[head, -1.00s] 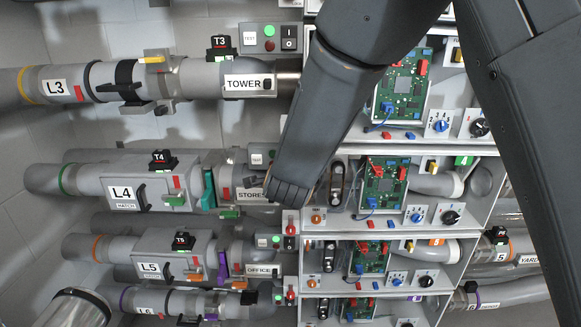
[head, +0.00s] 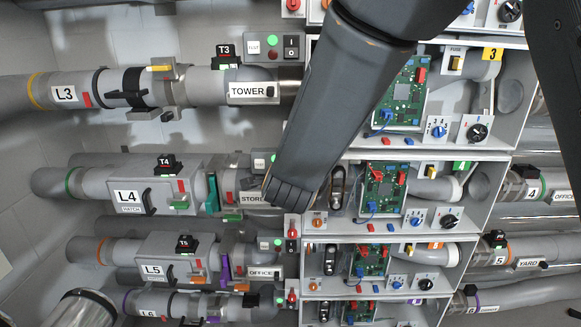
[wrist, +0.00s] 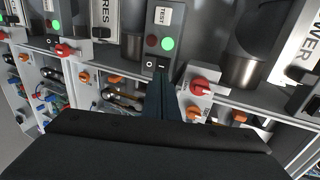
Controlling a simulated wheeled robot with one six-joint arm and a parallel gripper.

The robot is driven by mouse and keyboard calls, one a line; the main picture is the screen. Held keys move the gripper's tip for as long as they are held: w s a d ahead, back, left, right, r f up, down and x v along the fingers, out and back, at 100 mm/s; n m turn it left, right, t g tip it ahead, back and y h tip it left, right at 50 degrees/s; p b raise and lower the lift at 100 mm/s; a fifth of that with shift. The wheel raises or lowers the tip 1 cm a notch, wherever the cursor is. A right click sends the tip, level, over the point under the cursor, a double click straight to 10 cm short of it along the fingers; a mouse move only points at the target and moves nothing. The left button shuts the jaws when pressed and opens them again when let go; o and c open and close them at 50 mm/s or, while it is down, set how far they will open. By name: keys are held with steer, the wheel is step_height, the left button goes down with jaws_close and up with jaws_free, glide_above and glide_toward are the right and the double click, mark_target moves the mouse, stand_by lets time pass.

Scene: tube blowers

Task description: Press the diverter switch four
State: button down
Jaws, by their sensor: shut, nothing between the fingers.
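The row-four grey control panel (wrist: 163,30), marked TEST, shows in the wrist view with a red and a green lamp. The diverter switch four, a black rocker (wrist: 155,63), sits at its lower end. My gripper (wrist: 162,80) is shut and empty, its tips right at the rocker; I cannot tell whether they touch it. In the head view my forearm and wrist cover the rocker, and only the panel's TEST end (head: 259,162) shows, above the STORES label (head: 250,198). The gripper's fingers are hidden there.
A red knob (wrist: 204,86) stands close to the right of my fingers in the wrist view. The TOWER tube (wrist: 247,60) lies further right. Open cabinets with circuit boards (head: 383,190) and dials stand right of my arm. Labelled tubes such as L4 (head: 127,197) fill the left.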

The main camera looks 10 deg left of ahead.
steer(key=b+v, duration=0.1)
steer(key=v, duration=0.7)
steer(key=shift+w+d+r, duration=0.1)
steer(key=shift+r, duration=0.05)
steer(key=s+d+f+n+g, duration=0.1)
steer(key=d+f+n+g, duration=0.3)
steer(key=d, duration=0.4)
steer(key=d+f+n+g, duration=0.2)
steer(key=d+f+n, duration=0.3)
steer(key=d+f, duration=0.25)
steer(key=s+d+f+n+g+h, duration=0.1)
steer(key=s+d+f+n+g, duration=0.1)
steer(key=s+d, duration=0.5)
steer(key=s+d+f+n+g+h, duration=0.2)
steer(key=s+d, duration=0.5)
steer(key=d, duration=0.4)
steer(key=shift+d+f+n+g, duration=0.2)
steer(key=shift+f+n+g, duration=0.55)
steer(key=shift+n+g, duration=0.45)
